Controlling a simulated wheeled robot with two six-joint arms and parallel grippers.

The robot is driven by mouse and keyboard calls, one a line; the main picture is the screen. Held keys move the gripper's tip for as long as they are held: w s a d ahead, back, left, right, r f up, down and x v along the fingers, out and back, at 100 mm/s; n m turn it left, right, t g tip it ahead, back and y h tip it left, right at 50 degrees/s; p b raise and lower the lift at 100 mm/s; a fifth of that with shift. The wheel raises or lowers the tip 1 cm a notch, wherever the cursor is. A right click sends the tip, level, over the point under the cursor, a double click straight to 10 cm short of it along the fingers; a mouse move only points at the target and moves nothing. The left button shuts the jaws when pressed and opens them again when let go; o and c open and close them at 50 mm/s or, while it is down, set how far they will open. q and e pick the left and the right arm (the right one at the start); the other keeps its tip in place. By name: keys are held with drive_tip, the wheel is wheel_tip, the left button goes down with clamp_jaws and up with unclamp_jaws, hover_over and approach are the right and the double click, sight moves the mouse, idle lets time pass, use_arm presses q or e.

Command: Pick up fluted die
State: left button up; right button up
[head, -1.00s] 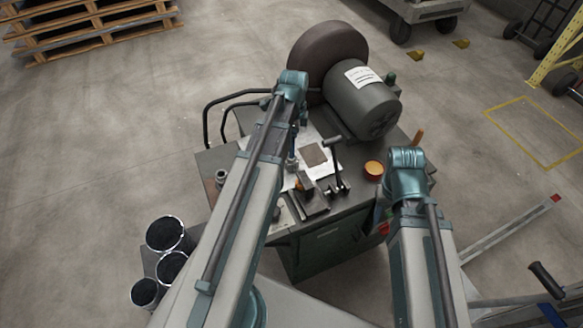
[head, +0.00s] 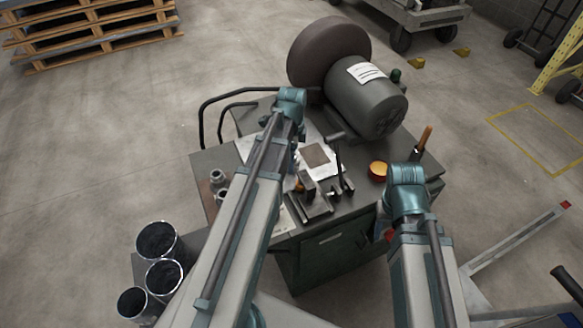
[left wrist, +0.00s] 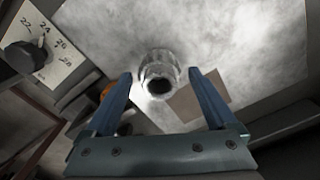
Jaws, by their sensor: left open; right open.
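A shiny metal cylinder with a dark round hole (left wrist: 158,76), which looks like the fluted die, stands on the pale sheet in the left wrist view. My left gripper (left wrist: 161,84) is open, with its blue fingers either side of the cylinder in the picture. I cannot tell whether they touch it or how far above it they are. In the head view my left arm hides the cylinder and the left fingers. My right gripper (head: 381,222) is at the bench's right front, mostly hidden by its own wrist; nothing shows in it.
Metal dies (head: 217,177) stand at the bench's left edge. A lever tool (head: 338,165), a brown square (head: 314,155) and an orange-topped tin (head: 378,170) are on the bench. A large motor (head: 366,98) stands behind. Dark-filled cylinders (head: 158,240) are at lower left.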

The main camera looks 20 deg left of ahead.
use_arm(q)
drive_tip(key=shift+f, duration=0.1)
clamp_jaws()
idle(0.4)
